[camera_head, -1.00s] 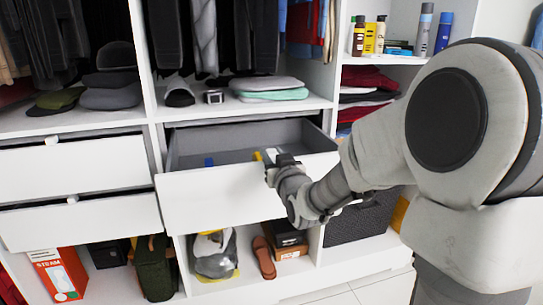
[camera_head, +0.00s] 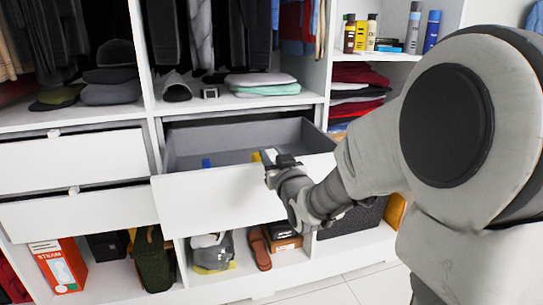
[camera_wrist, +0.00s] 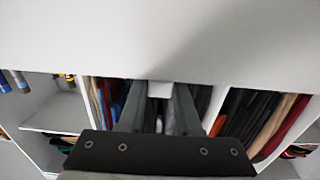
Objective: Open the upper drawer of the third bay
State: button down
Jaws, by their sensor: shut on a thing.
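The white upper drawer (camera_head: 215,195) of the middle bay stands well out from the wardrobe, and its grey inside shows. My gripper (camera_head: 282,162) is at the top of its front panel, toward the right. In the wrist view my gripper (camera_wrist: 160,100) has its two dark fingers shut around a small white handle (camera_wrist: 160,90) on the drawer front (camera_wrist: 160,40). In the head view the handle is hidden by my gripper. A small blue thing (camera_head: 206,163) and a yellow thing (camera_head: 256,157) show in the drawer.
Two white drawers (camera_head: 70,162) in the left bay are slightly ajar. Folded clothes (camera_head: 262,83) lie on the shelf above the open drawer. An orange box (camera_head: 60,266), a bag and shoes (camera_head: 260,250) stand below. Bare floor (camera_head: 355,288) shows at the lower right.

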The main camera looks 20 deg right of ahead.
jog(key=c, duration=0.6)
grip_release()
jog(key=shift+s, duration=0.15)
